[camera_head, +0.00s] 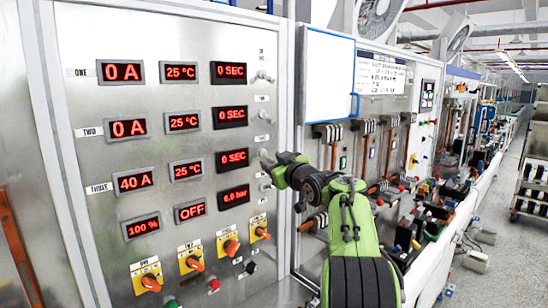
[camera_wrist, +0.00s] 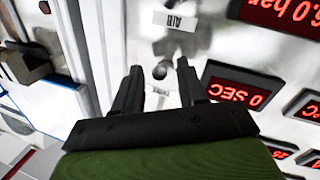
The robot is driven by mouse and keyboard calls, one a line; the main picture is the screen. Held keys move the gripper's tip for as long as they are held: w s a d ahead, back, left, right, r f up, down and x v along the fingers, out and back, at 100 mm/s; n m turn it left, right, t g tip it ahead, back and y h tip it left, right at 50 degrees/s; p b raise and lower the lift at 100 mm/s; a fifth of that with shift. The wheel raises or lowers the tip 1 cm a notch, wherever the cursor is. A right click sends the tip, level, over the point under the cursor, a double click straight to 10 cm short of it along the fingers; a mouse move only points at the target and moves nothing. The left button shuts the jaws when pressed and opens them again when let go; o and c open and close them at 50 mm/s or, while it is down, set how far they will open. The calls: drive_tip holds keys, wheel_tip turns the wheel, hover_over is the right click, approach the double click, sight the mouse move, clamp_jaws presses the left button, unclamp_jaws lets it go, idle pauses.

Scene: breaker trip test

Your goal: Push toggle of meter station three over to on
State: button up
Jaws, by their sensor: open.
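The toggle of meter station three (camera_wrist: 160,71) is a small metal lever with a round knob on the steel panel. In the wrist view, which is upside down, it shows between the tips of my gripper (camera_wrist: 158,67). My gripper is open, with one finger on each side of the knob; I cannot tell whether it touches. In the head view my gripper (camera_head: 270,167) is at the panel's right edge, beside the THREE row, and largely hides this toggle. The row's displays read 40 A (camera_head: 134,181), 25 °C and 0 SEC (camera_head: 232,159).
Toggles of station one (camera_head: 263,76) and station two (camera_head: 264,117) are above, and the AIR label (camera_wrist: 175,20) marks the row below. Orange rotary knobs (camera_head: 231,246) are lower down. A white board (camera_head: 328,75) and a cluttered bench stand to the right.

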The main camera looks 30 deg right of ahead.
drive_tip(key=shift+w, duration=0.15)
clamp_jaws()
